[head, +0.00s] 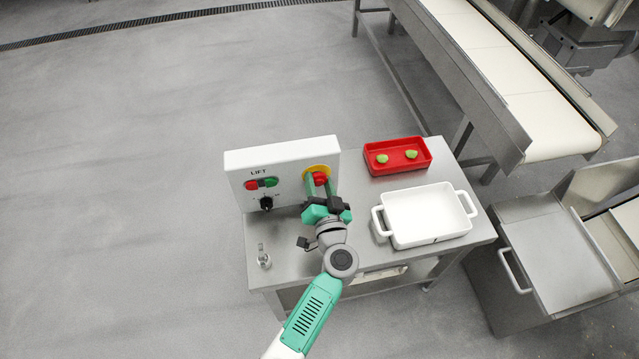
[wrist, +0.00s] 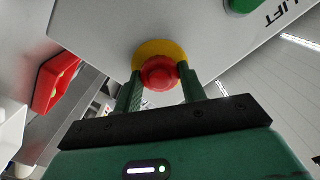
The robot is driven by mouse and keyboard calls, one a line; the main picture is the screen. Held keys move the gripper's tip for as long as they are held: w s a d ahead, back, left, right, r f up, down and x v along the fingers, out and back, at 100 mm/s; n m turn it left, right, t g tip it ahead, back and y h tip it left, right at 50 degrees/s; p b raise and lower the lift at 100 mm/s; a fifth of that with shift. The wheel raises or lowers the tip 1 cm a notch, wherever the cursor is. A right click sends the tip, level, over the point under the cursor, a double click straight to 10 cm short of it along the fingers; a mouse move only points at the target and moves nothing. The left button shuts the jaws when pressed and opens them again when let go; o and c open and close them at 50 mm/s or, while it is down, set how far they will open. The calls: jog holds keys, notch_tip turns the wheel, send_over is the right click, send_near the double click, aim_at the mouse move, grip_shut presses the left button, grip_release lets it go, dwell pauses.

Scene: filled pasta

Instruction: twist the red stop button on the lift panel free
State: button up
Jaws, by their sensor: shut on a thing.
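The white lift panel (head: 290,168) stands upright at the back left of the steel table, marked LIFT. The red stop button (head: 319,177) sits on a yellow round plate (head: 316,168) at the panel's right side. In the wrist view the red button (wrist: 159,73) lies between the two green fingers, with the yellow plate (wrist: 157,48) behind it. My gripper (head: 320,187) is shut on the button, one finger at each side of its head. The fingers and gripper body hide part of the button in the head view.
The panel also has red and green buttons (head: 262,184) and a black knob (head: 266,203). A red tray (head: 372,164) with green pieces and a white dish (head: 428,217) stand right of my gripper. A small metal object (head: 263,257) stands at the table's front left.

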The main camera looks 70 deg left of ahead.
jog(key=shift+m, duration=0.4)
jog(key=m, duration=0.3)
jog(key=shift+m+b, duration=0.4)
jog(key=shift+m, duration=1.9)
jog(key=shift+f+m, duration=0.1)
jog(key=shift+m, duration=0.2)
jog(key=o, duration=1)
